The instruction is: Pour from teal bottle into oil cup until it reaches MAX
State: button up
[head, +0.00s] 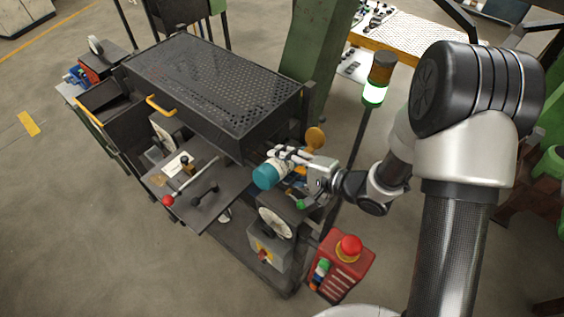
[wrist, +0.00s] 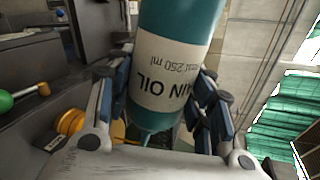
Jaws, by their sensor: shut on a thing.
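The teal bottle (head: 266,175) has a white label and is held beside the front right corner of the furnace. In the wrist view the bottle (wrist: 180,22) fills the middle; its label reads upside down, with "OIL" and "250 ml" legible, and its narrow end points to the bottom of the picture. My gripper (head: 288,158) is shut around the bottle, with fingers on both sides of it in the wrist view (wrist: 165,95). I cannot make out the oil cup or its MAX mark in either view. No liquid stream shows.
The dark furnace (head: 215,75) with a perforated top stands left of my gripper. A shelf (head: 205,207) with a red-knobbed lever (head: 168,201) juts from its front. A red box with a red button (head: 348,248) stands below, and a lit signal lamp (head: 375,92) to the right.

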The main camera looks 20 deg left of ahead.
jog(key=shift+d+r+p, duration=0.1)
jog(key=shift+r+p, duration=0.15)
jog(key=shift+p, duration=0.15)
jog(key=shift+w+r, duration=0.1)
jog(key=shift+w+r+m+p, duration=0.1)
jog(key=shift+r+m+p, duration=0.3)
jog(key=shift+p, duration=0.75)
jog(key=shift+f, duration=0.2)
dwell(2.8)
